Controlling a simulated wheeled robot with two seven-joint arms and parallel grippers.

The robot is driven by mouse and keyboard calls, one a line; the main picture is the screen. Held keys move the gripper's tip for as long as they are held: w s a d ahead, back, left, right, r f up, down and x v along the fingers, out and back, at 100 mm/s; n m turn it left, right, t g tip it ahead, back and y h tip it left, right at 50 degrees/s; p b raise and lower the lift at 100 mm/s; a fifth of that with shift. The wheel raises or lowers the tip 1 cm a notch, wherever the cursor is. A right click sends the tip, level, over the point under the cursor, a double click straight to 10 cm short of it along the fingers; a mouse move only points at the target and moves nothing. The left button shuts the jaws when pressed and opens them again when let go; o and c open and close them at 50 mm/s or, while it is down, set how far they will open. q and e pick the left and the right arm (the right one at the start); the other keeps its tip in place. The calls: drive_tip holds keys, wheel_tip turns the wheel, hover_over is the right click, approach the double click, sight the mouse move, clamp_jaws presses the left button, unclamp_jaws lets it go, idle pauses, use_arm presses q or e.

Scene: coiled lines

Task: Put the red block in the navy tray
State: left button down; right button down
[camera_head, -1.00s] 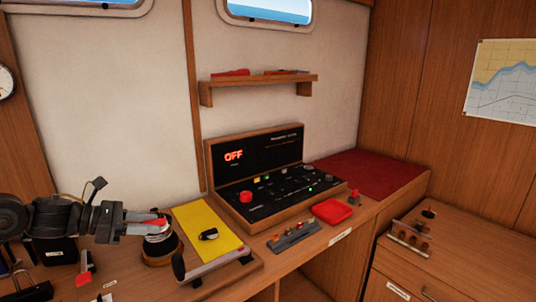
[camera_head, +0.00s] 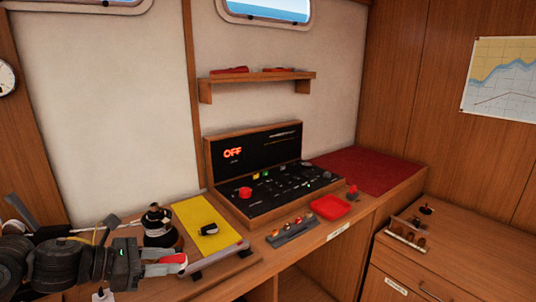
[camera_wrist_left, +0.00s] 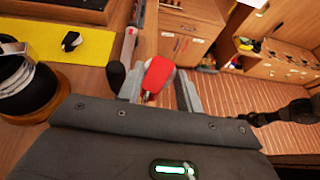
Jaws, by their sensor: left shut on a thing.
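The red block (camera_head: 174,259), a small rounded red piece with a metal end, is held between the fingers of my left gripper (camera_head: 165,264). It also shows in the left wrist view (camera_wrist_left: 157,74), between the two grey fingertips, with wood and floor beyond it. The gripper is in front of the winch, by the counter's front side, and seems to be above the surface; the exact height is hard to tell. I cannot make out the navy tray; my left arm covers the lower left of the counter. My right gripper does not show in the head view.
A black winch (camera_head: 158,229) stands just behind the gripper. A yellow mat (camera_head: 209,225) with a small black piece lies right of it, and a winch handle (camera_head: 216,259) lies along its front. A control panel (camera_head: 262,192) and a red tray (camera_head: 331,207) are farther right.

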use_arm(q)
drive_tip(key=s+f, duration=0.7)
drive_tip(key=f, duration=0.3)
drive_tip(key=shift+s+d+n+t, duration=0.3)
drive_tip(key=shift+t, duration=0.1)
